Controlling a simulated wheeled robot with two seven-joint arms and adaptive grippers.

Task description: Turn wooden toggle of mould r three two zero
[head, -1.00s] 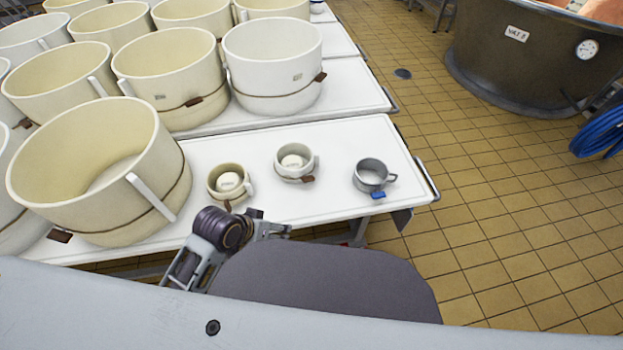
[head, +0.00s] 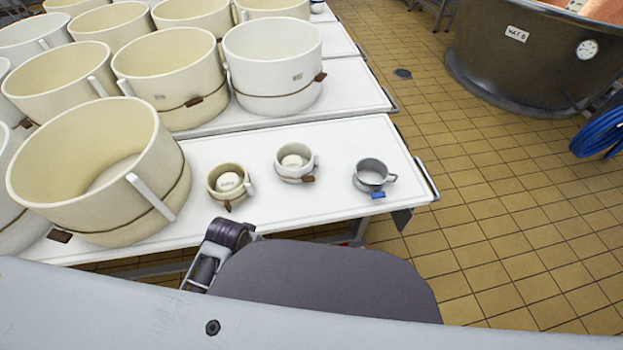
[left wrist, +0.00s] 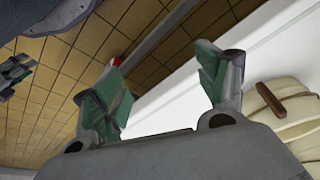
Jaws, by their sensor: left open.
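Several cream moulds with brown wooden toggles stand on white tables in the head view; their labels are too small to read. My left arm shows at the table's front edge. In the left wrist view my left gripper (left wrist: 160,75) is open and empty. A cream mould (left wrist: 300,105) with a brown toggle (left wrist: 270,100) is right of it, apart from the fingers.
A grey metal cup (head: 370,175) with a blue tag stands at the right end of the front table (head: 330,205). Tiled floor (head: 480,220) is free to the right. A large dark vat (head: 520,65) and a blue hose (head: 600,132) are beyond.

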